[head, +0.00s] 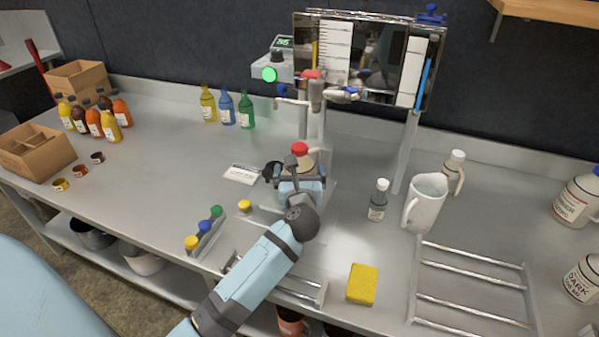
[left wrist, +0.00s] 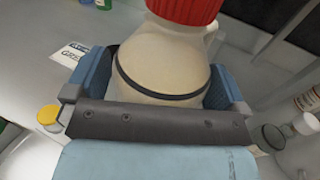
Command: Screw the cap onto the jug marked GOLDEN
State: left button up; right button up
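A cream jug (left wrist: 160,65) with a red cap (left wrist: 185,8) on top fills the middle of the left wrist view. In the head view its red cap (head: 299,149) shows just beyond my left gripper (head: 299,181). The gripper's blue fingers lie against both sides of the jug, and it looks shut on it. No marking on this jug is readable, so I cannot tell whether it says GOLDEN. A loose yellow cap (head: 245,206) lies on the counter left of the gripper, also in the left wrist view (left wrist: 48,116). My right gripper is not in view.
A card (head: 241,174) lies left of the jug. A rack (head: 206,236) holds yellow, blue and green caps. The filling taps (head: 316,95) hang behind.

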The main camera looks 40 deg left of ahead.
pick_arm(q)
jog(key=shift+r, duration=0.3)
jog(key=shift+s+d+r+p, duration=0.15)
jog(key=shift+p, duration=0.15)
jog(key=v, duration=0.7)
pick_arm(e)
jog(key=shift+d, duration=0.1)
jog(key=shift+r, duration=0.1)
